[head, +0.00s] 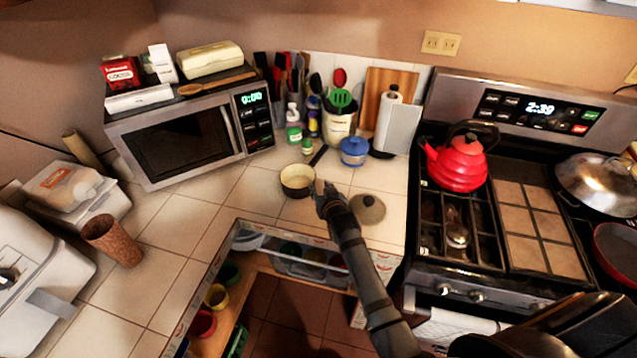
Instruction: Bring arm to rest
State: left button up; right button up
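My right arm reaches in from the lower right, over the open cabinet and the front edge of the tiled counter. My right gripper (322,190) is at the counter, close to the right side of a small cream pot (297,180). The fingers are small and dark, and I cannot tell whether they are open or shut or touch the pot. A brownish lid with a knob (368,209) lies on the counter to the right of the gripper. My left gripper is not in view.
A microwave (185,135) stands at the back left. A blue lidded pot (354,151) and a utensil crock (338,127) stand behind the gripper. A stove with a red kettle (457,163) is at the right. Tiles between are clear.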

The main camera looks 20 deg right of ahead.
jog(key=s+d+f+g, duration=0.1)
jog(key=s, duration=0.3)
jog(key=s+d+f+g, duration=0.1)
jog(key=s+g, duration=0.1)
jog(key=s, duration=0.3)
jog(key=s+d+f+g, duration=0.1)
jog(key=s+d, duration=0.1)
jog(key=s, duration=0.3)
jog(key=shift+d+n+g, duration=0.1)
jog(key=shift+n+g, duration=0.2)
jog(key=s+r+n+g, duration=0.2)
jog(key=s+g, duration=0.3)
jog(key=s, duration=1.2)
notch_tip(320, 180, down, 27)
jog(key=s+d+g+b, duration=0.1)
jog(key=s+d+b, duration=0.1)
jog(key=d, duration=0.1)
pick_arm(q)
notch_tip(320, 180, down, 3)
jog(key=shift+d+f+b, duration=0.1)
jog(key=shift+b, duration=0.5)
pick_arm(e)
jog(key=s+d+f+m+g, duration=0.1)
jog(key=s+f, duration=1.7)
jog(key=s, duration=0.1)
jog(key=shift+f+g, duration=0.3)
jog(key=shift+f, duration=0.1)
